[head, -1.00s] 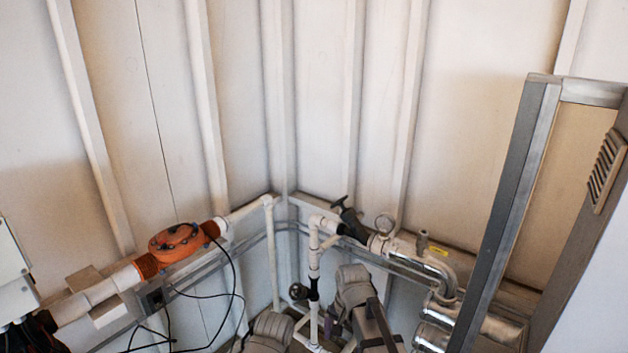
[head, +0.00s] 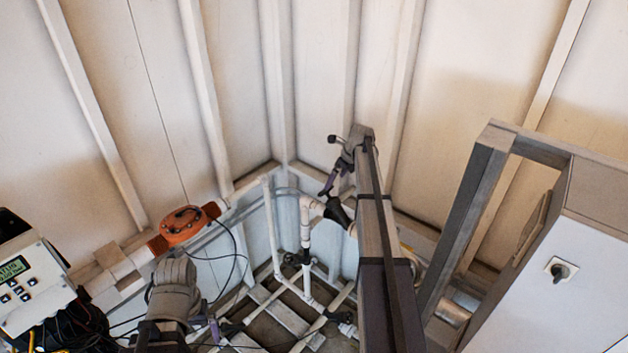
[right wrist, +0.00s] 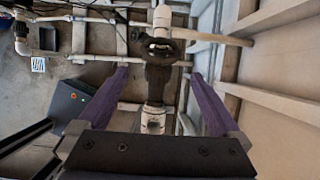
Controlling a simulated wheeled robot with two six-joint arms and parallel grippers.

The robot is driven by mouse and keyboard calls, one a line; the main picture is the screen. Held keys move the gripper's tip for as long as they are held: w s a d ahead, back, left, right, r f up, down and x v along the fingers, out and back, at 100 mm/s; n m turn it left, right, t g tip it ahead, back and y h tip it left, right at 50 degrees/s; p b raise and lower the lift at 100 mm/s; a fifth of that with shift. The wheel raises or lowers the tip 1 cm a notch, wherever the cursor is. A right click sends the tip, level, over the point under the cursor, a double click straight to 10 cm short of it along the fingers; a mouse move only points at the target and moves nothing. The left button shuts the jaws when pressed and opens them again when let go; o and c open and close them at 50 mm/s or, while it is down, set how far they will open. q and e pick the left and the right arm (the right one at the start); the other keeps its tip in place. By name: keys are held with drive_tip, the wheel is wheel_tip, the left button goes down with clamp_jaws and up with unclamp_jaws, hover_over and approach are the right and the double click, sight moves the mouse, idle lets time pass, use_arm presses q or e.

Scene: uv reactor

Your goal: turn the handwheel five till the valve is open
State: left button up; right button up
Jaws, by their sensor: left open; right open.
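A black valve (head: 340,212) sits on the white pipe run near the room's corner in the head view; no number is legible, so I cannot tell if it is handwheel five. In the right wrist view a black valve with a round handwheel (right wrist: 160,48) lies ahead between the purple fingers, apart from them. My right gripper (head: 328,184) is open and empty, above and beside the valve; its fingers (right wrist: 158,76) show spread in the wrist view. My left gripper (head: 214,328) is low at the left, mostly hidden behind its wrist.
Smaller black valves (head: 305,257) sit on the white pipes below. An orange flanged fitting (head: 184,225) is on the left pipe. A control box (head: 28,285) stands far left, and a grey cabinet (head: 575,290) with a metal frame stands at right. Free room lies above the pipes.

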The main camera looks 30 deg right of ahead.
sight(331, 188)
drive_tip(key=shift+w+f, duration=0.1)
drive_tip(key=shift+f, duration=0.05)
drive_tip(key=b+x, duration=0.6)
drive_tip(key=shift+f, duration=0.2)
drive_tip(key=shift+w+a+f+b, duration=0.15)
drive_tip(key=shift+w+f+b, duration=0.15)
drive_tip(key=shift+f+b, duration=0.35)
drive_tip(key=shift+r, duration=0.15)
drive_tip(key=shift+c, duration=0.2)
